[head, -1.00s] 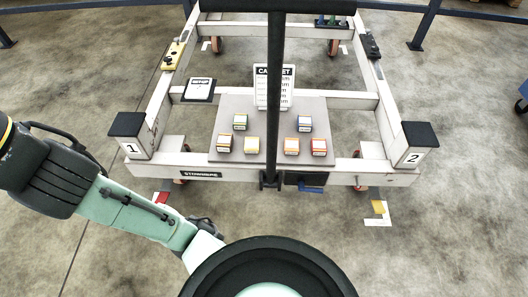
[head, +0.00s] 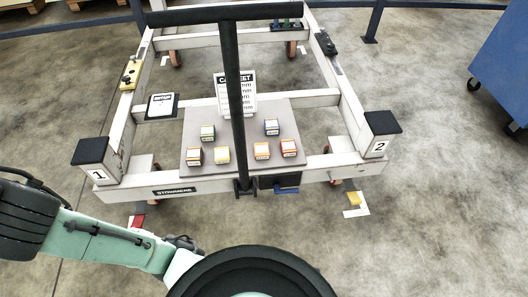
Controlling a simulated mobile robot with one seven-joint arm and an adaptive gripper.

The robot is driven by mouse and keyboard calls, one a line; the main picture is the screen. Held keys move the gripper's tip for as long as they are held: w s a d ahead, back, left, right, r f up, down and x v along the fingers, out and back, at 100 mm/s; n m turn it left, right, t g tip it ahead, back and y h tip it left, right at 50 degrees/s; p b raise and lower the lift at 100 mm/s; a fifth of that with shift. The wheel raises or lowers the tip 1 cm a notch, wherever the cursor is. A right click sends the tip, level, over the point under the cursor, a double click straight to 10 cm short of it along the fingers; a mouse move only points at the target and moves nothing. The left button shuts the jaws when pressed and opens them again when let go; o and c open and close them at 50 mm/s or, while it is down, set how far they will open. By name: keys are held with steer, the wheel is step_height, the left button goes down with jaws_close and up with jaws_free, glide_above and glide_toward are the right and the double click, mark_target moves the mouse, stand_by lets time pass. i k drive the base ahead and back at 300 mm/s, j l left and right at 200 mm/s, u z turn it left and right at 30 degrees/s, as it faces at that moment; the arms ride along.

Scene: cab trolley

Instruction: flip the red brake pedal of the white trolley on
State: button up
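The white trolley (head: 320,168) stands ahead of me, its front beam facing me. A small red pedal (head: 138,221) shows low by the trolley's front left corner, near the post marked 1; the arm lies just below it in the picture. It is too small to tell whether it is up or down. A blue pedal (head: 287,190) sits under the middle of the front beam, and a yellow one (head: 353,199) by the front right corner. My gripper is not in view; the arm runs from the left and passes behind a black round part at the bottom.
A black upright handle (head: 235,100) rises at the trolley's front middle. Several small coloured boxes (head: 222,155) and a sign (head: 236,92) stand on its grey board (head: 191,133). A blue cabinet (head: 503,65) stands at the right. The floor (head: 440,210) at right is clear.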

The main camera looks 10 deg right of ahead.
mark_target(138, 221)
steer(key=u, duration=1.15)
